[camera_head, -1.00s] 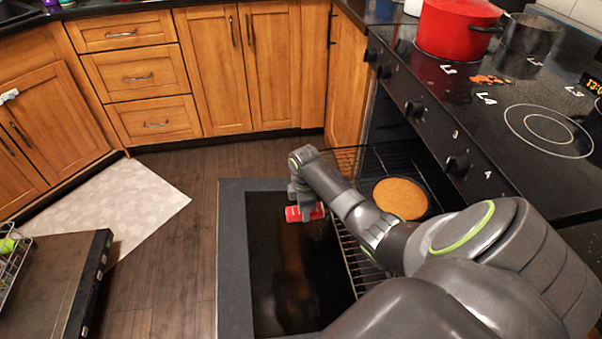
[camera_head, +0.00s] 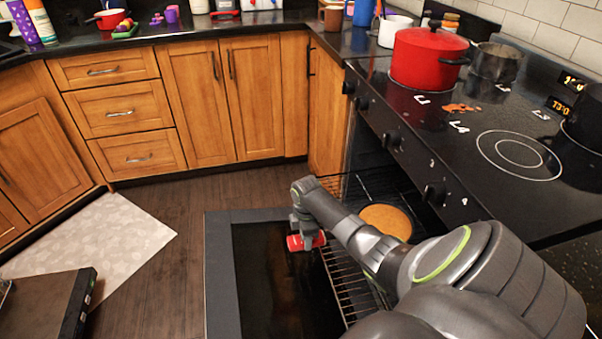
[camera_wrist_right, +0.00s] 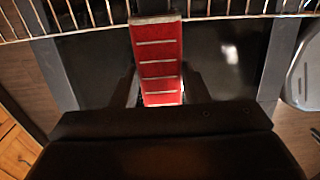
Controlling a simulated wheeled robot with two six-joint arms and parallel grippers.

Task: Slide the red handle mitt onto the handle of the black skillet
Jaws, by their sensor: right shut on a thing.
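The red handle mitt (camera_head: 318,240) is held in my right gripper (camera_head: 303,230), above the dark inside of the lowered oven door. In the right wrist view the mitt (camera_wrist_right: 158,50) is a long red strip with pale cross bands, pinched between the two fingers of my right gripper (camera_wrist_right: 161,92). A dark round pan, seemingly the black skillet (camera_head: 414,214), sits on the oven rack with a golden-brown round filling. My right arm covers part of it, and I cannot make out its handle. The mitt is left of the pan and apart from it. My left gripper is out of view.
The oven door (camera_head: 222,285) is open flat, and the wire rack (camera_head: 345,290) reaches out over it. The stovetop (camera_head: 470,120) overhangs on the right with a red pot (camera_head: 425,62). Another open door (camera_head: 78,305) stands lower left.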

